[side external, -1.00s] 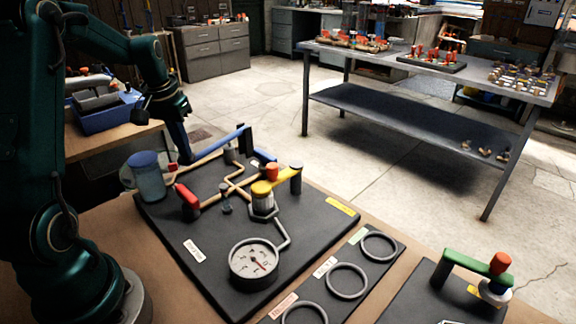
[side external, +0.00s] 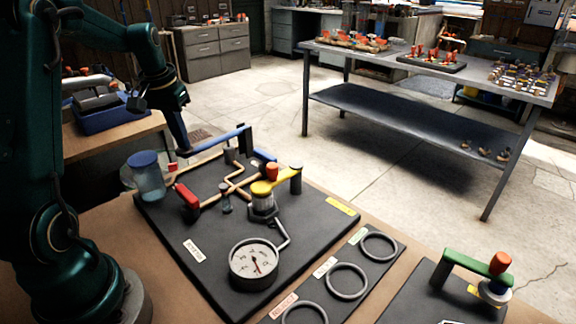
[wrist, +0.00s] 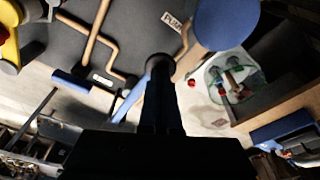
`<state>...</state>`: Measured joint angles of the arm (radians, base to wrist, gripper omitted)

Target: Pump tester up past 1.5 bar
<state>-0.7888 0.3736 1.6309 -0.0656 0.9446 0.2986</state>
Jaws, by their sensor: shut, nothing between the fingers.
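The pump tester is a black board (side external: 205,275) with a round white-faced gauge (side external: 254,262) at its front. Its dark needle points down; I cannot read the value. A blue lever (side external: 222,138) rises from a dark post at the back and slopes down left. My gripper (side external: 186,151) is shut, fingers downward, with its tips at the lever's left end; I cannot tell if they touch. In the wrist view my gripper (wrist: 160,68) is dark, hiding what lies behind it.
A blue-lidded jar (side external: 147,178) stands left of the board, close to my gripper. A strip with three rings (side external: 346,281) and a second board with a green lever (side external: 474,260) lie to the right. A metal workbench (side external: 425,62) stands behind, across open floor.

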